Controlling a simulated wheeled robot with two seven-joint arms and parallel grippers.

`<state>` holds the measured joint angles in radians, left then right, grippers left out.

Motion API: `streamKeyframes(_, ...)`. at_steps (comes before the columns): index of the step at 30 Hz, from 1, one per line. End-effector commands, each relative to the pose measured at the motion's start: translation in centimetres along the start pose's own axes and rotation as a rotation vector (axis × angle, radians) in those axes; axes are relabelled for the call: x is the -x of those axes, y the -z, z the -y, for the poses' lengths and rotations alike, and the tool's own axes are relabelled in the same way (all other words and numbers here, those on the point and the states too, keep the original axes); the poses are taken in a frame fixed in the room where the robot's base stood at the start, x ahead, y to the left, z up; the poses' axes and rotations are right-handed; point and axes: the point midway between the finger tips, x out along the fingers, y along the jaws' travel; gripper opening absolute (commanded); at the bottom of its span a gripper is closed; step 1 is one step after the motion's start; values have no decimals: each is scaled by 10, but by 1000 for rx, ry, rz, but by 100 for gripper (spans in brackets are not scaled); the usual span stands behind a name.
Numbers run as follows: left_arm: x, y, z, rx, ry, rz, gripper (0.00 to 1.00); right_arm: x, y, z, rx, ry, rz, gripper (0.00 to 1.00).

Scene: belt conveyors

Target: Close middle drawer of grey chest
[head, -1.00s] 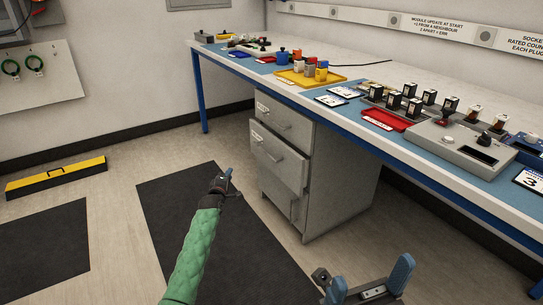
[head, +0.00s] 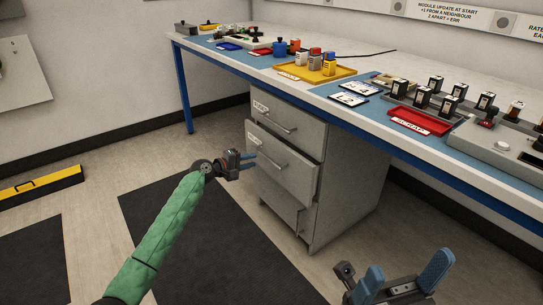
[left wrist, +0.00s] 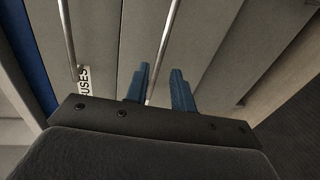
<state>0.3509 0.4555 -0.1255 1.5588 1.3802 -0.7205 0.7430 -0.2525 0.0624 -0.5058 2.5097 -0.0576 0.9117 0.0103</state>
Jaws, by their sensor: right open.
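The grey chest (head: 350,190) stands under the bench. Its middle drawer (head: 287,175) sticks out past the top drawer (head: 290,127) and the bottom drawer (head: 284,207). The middle drawer has a bar handle (head: 270,161). My left gripper (head: 252,161) is open in front of that handle. In the left wrist view, a bar handle (left wrist: 163,45) runs into the gap between its two blue fingers (left wrist: 160,85); I cannot tell whether they touch it. My right gripper (head: 407,272) is open and empty at the lower right, away from the chest.
The workbench (head: 345,102) spans above the chest, with a yellow tray (head: 340,75), a red tray (head: 420,122) and several modules on it. A blue bench leg (head: 184,90) stands to the left. A dark mat (head: 200,240) covers the floor before the chest.

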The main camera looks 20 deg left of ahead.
Motion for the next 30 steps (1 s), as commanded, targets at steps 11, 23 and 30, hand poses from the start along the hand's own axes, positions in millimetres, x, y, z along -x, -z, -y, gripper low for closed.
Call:
streamKeyframes(11, -33, -1, 2, -35, 5, 3, 25, 14, 0, 1, 6, 7, 22, 74)
streamKeyframes(23, -76, 0, 1, -35, 5, 1, 25, 23, -3, 3, 14, 30, 26, 74)
streamKeyframes(30, -79, 0, 1, -35, 6, 1, 25, 23, -3, 3, 15, 33, 28, 74)
